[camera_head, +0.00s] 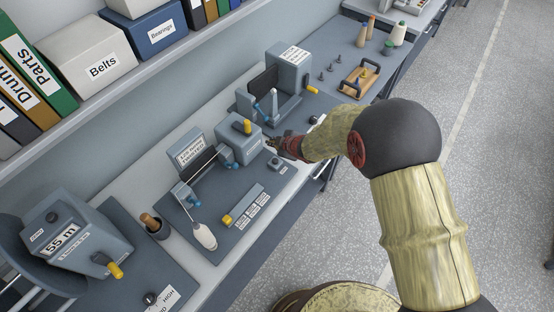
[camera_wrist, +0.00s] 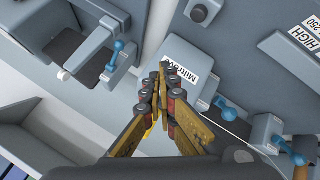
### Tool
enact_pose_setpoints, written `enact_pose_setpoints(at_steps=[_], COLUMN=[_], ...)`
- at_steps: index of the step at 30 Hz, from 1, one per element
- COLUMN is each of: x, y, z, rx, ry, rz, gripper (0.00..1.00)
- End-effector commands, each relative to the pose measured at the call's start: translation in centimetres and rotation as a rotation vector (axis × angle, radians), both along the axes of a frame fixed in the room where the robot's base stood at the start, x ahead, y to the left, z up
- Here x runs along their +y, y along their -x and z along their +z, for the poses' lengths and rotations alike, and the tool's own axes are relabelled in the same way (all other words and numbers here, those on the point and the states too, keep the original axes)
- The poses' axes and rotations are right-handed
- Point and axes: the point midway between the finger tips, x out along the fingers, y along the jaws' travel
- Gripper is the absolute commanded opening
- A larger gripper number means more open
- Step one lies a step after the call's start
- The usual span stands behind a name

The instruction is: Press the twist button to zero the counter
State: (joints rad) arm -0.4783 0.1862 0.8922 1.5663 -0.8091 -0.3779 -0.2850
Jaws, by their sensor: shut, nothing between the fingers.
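My gripper (camera_head: 271,143) is shut and empty, beside the front right side of a grey box (camera_head: 239,147) with a yellow handle on top. In the wrist view, the closed fingertips (camera_wrist: 163,66) overlap the edge of this box, next to its white label (camera_wrist: 188,78), only partly readable. A small grey block with a dark round button (camera_head: 275,162) stands on the bench pad, in front of the gripper. A dark round button (camera_wrist: 199,13) also shows at the top of the wrist view, apart from the fingertips. I cannot read which button is the twist button.
A counter (camera_head: 67,241) reading 55 m, with a dark button and yellow crank, stands at lower left. A taller grey machine (camera_head: 288,72) stands behind the gripper. A white-handled tool (camera_head: 204,237) and a yellow-ended block (camera_head: 227,219) lie on the pad.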

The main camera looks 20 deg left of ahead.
Motion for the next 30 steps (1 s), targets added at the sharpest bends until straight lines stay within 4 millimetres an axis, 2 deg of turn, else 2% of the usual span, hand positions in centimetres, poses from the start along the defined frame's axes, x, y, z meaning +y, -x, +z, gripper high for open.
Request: enact_pose_setpoints(at_steps=[11, 30], x=[0.0, -0.1], y=[0.0, 0.0], z=[-0.9, -8.4], rx=[0.001, 0.002], ry=[0.001, 0.001], rz=[-0.002, -0.002], gripper=[0.0, 0.0])
